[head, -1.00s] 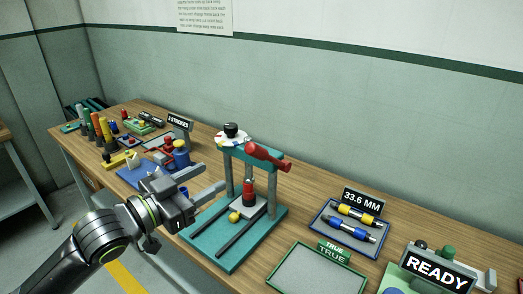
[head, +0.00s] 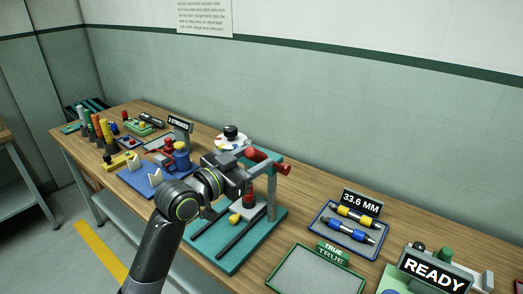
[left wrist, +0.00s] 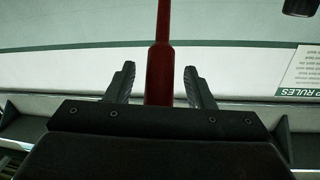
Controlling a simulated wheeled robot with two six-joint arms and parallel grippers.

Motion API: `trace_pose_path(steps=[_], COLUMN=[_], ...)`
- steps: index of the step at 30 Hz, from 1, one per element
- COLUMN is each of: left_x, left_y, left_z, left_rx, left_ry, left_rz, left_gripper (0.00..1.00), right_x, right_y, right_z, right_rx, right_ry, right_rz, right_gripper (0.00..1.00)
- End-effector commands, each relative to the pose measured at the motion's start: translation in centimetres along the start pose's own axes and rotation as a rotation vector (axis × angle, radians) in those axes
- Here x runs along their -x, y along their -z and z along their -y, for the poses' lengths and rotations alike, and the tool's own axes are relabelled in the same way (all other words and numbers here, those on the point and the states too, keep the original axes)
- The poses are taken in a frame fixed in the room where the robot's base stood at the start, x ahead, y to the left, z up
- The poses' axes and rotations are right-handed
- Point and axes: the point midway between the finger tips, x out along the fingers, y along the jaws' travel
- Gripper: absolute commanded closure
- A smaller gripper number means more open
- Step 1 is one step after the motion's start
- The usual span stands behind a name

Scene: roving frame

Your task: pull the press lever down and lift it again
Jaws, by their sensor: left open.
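The teal press (head: 237,252) stands on the wooden bench in the head view. Its red lever (head: 267,160) sticks out at the top, raised and slanting down to the right. My left gripper (head: 257,165) is open at the lever, in front of the press frame, which it partly hides. In the left wrist view the red lever (left wrist: 160,70) runs upright between the two open fingers (left wrist: 158,85), with a gap showing on each side. The red and black ram (head: 248,187) sits below, above a yellow knob (head: 235,218). My right gripper is not in view.
A "33.6 MM" sign (head: 361,203) stands by a blue tray (head: 348,230) with yellow and blue parts. A green-framed panel (head: 315,272) and a "READY" sign (head: 434,270) are at the right. Coloured cylinders (head: 96,127) and a blue board (head: 140,178) stand left.

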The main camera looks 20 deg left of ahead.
Motion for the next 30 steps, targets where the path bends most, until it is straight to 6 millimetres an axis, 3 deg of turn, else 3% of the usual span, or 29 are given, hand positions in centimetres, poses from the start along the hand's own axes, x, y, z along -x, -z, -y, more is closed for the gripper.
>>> trace_pose_path(steps=[7,18,27,30], left_x=[-2.6,-3.0,-3.0,-3.0], left_y=[0.1,0.0,0.0,0.0], left_z=[0.0,0.0,0.0,0.0], left_rx=[0.002,0.000,0.000,0.000], left_ry=[0.000,0.000,0.000,0.000], left_rz=[-0.001,-0.001,0.000,0.000], left_gripper=[0.51,0.53,0.92,1.00], right_x=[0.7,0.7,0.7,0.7], right_y=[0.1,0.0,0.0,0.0], right_z=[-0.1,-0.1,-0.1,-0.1], right_rx=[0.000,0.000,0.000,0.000], right_ry=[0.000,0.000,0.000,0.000], right_rz=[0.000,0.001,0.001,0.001], right_gripper=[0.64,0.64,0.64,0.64])
